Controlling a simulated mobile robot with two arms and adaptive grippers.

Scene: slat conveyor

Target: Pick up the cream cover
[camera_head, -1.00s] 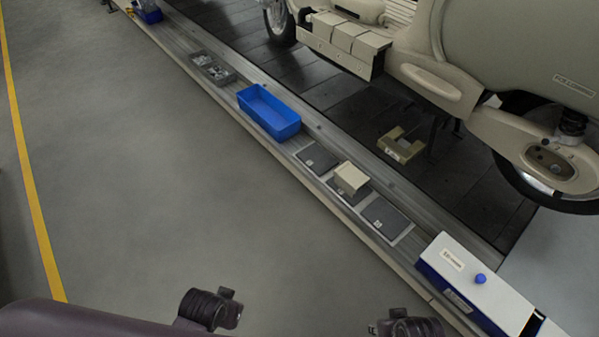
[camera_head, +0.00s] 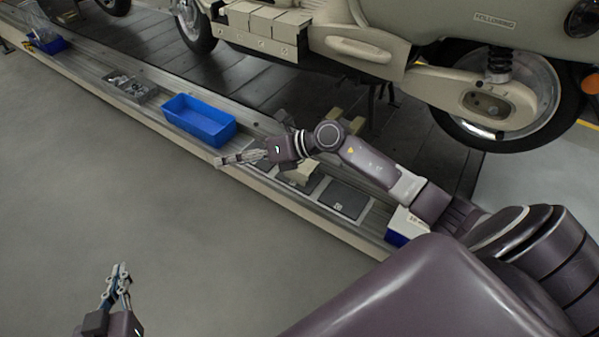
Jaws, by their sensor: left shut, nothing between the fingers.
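The cream cover (camera_head: 304,173) is a small boxy block on the middle one of the dark grey pads on the conveyor ledge. My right arm's wrist partly hides it in the head view. My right gripper (camera_head: 220,162) reaches in from the right and points left, its fingers past the cover and over the ledge's front edge, in front of the blue bin. Whether its fingers are open or shut is unclear. My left gripper (camera_head: 118,268) is at the lower left over the bare floor, shut and empty, far from the cover.
A blue bin (camera_head: 198,121) and a grey parts tray (camera_head: 131,88) stand on the ledge to the left. A white and blue box (camera_head: 401,228) is partly hidden by my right arm. A cream scooter (camera_head: 350,45) stands behind. The floor in front is clear.

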